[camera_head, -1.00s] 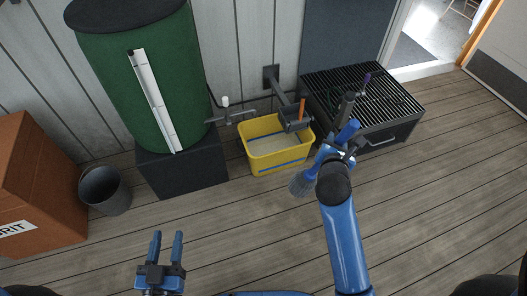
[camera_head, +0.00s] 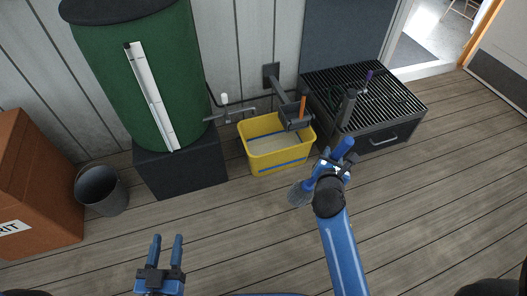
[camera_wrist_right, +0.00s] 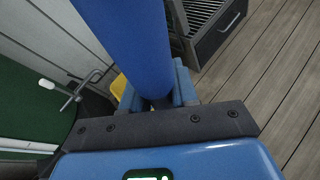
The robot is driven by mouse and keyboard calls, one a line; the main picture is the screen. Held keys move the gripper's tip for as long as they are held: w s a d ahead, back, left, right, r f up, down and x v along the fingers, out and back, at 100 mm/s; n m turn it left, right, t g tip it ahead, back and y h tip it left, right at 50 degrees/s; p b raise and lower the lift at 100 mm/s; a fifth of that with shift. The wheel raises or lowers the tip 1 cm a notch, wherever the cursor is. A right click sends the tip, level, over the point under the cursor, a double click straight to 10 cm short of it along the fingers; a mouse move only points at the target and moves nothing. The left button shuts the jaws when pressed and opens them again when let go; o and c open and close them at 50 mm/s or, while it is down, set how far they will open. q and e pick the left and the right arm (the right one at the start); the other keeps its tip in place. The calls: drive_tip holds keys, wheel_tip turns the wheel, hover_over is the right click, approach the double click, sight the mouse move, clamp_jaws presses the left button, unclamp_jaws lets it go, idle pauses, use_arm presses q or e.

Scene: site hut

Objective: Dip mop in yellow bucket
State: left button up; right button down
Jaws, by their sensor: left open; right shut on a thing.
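The yellow bucket (camera_head: 278,158) stands on the deck by the wall with pale liquid inside, and a small yellow part of it shows in the right wrist view (camera_wrist_right: 118,86). My right gripper (camera_head: 331,168) is shut on the blue handle of the mop (camera_head: 299,193). The mop is tilted, with its grey-blue head down and left of the gripper, in front of the bucket's right side and apart from it. The blue handle (camera_wrist_right: 133,45) fills the middle of the right wrist view. My left gripper (camera_head: 168,258) is open and empty at the lower left.
A dark bracket with a wringer tray (camera_head: 292,119) and an orange stick overhangs the bucket's right rear. A green barrel (camera_head: 125,80) with a tap stands left, a grey bucket (camera_head: 101,192) beside it. A black grated box (camera_head: 362,100) stands right. The front deck is clear.

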drive_tip(key=shift+f+b, duration=1.05)
drive_tip(key=shift+f, duration=1.5)
drive_tip(key=shift+r, duration=0.1)
wheel_tip(320, 180, up, 4)
drive_tip(key=p, duration=0.5)
drive_tip(key=shift+p, duration=0.3)
